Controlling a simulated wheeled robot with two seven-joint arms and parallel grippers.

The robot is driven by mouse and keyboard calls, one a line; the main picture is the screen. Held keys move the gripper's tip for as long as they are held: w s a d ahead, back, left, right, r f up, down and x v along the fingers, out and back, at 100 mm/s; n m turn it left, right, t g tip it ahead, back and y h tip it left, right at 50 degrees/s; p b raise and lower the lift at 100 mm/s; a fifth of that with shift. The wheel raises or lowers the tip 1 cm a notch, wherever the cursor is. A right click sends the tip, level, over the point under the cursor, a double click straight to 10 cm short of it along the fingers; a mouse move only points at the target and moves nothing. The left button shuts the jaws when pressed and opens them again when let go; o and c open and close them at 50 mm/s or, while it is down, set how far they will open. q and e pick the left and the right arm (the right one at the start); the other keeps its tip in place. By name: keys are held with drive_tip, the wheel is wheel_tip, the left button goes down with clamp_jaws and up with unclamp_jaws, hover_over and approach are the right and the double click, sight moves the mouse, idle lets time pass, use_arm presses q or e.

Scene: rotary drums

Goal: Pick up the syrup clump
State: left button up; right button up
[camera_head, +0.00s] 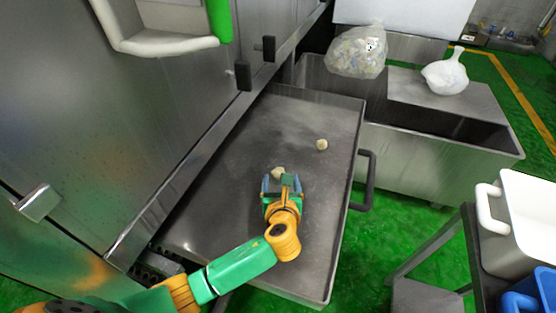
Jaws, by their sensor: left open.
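Two small cream-coloured clumps are on the grey metal tray (228,157). One syrup clump (278,172) is just beyond the fingertips of my left gripper (281,182), partly hidden by it. The other syrup clump (321,144) lies farther right and farther back, apart from the gripper. My left gripper is open over the middle of the tray, pointing away from me. Whether its fingers touch the nearer clump cannot be told. My right gripper is not in view.
The tall metal machine wall (100,110) borders the tray on the left. A white container (525,215) is at right. A black handle (368,180) juts from the tray.

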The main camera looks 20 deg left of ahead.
sight(278, 173)
use_arm(q)
drive_tip(key=shift+w+a+f, duration=0.15)
drive_tip(key=shift+w+f, duration=0.1)
drive_tip(key=shift+w, duration=0.25)
drive_tip(key=shift+w+a+f+b, duration=0.1)
drive_tip(key=shift+w+a+b, duration=0.05)
drive_tip(key=shift+w+b, duration=0.15)
drive_tip(key=x, duration=0.1)
drive_tip(key=b+x, duration=0.1)
drive_tip(key=x, duration=0.1)
drive_tip(key=b+x, duration=0.1)
drive_tip(key=shift+w+a+f, duration=0.1)
drive_tip(key=shift+a+f, duration=0.25)
drive_tip(key=shift+f, duration=0.1)
drive_tip(key=shift+w, duration=0.1)
drive_tip(key=shift+r, duration=0.1)
drive_tip(key=shift+c, duration=1)
clamp_jaws()
